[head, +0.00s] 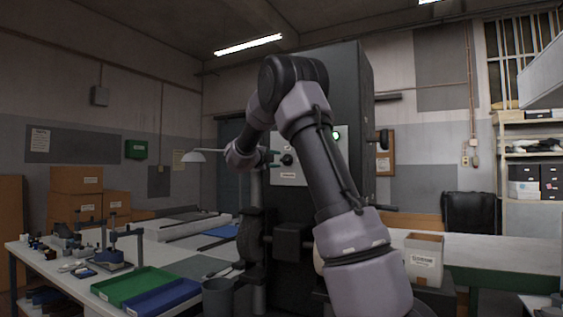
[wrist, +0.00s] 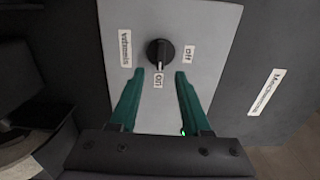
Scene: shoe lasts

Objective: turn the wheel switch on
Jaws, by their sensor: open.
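The wheel switch is a round black knob (wrist: 160,52) on a light grey panel (wrist: 205,30). In the head view the knob (head: 287,159) shows just right of my gripper (head: 273,158), on the dark machine's panel.
A table on the left holds a green tray (head: 133,285) and a blue tray (head: 170,298). Another label (wrist: 125,48) is left of the knob.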

